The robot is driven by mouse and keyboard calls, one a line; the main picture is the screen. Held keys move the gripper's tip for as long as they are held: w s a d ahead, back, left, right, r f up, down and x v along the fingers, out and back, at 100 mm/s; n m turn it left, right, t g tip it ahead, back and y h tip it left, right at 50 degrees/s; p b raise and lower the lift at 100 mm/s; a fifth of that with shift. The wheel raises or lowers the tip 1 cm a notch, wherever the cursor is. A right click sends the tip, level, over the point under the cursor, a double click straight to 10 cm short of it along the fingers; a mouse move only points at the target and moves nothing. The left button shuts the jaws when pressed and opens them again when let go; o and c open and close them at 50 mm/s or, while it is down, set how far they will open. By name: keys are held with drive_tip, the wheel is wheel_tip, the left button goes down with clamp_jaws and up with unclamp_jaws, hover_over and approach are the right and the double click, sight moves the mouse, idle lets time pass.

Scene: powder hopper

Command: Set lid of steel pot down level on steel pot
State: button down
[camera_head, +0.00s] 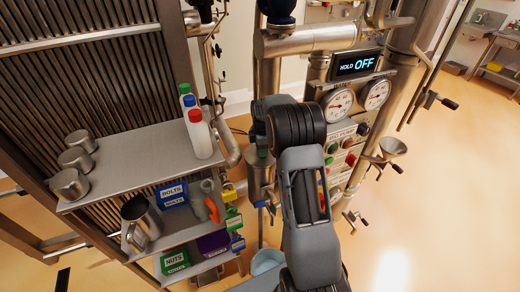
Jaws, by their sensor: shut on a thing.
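My arm rises from the bottom middle, and its dark wrist (290,124) is in front of the pipework. My gripper's fingers do not show; the far side of the wrist is hidden by the arm. I cannot make out a lid. Several plain steel vessels are in view, and I cannot tell which is the steel pot. Small steel cups (69,184) stand in a row on the upper shelf at the left. A steel jug (141,222) with a handle stands on the shelf below. A steel cylinder (260,182) shows below the wrist, left of my arm, partly hidden.
The upper shelf (135,160) has bare room between the cups and the bottles (199,133). Gauges (338,105), valves and a funnel (393,147) crowd the right of my arm. A pale blue bucket (267,262) is low beside it.

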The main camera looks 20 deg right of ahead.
drive_tip(key=shift+f, duration=0.25)
drive_tip(key=c, duration=0.7)
unclamp_jaws()
drive_tip(key=shift+o, duration=0.2)
drive_tip(key=shift+r, duration=0.1)
wheel_tip(320, 180, up, 14)
drive_tip(key=b, duration=0.1)
drive_tip(key=shift+b, duration=0.4)
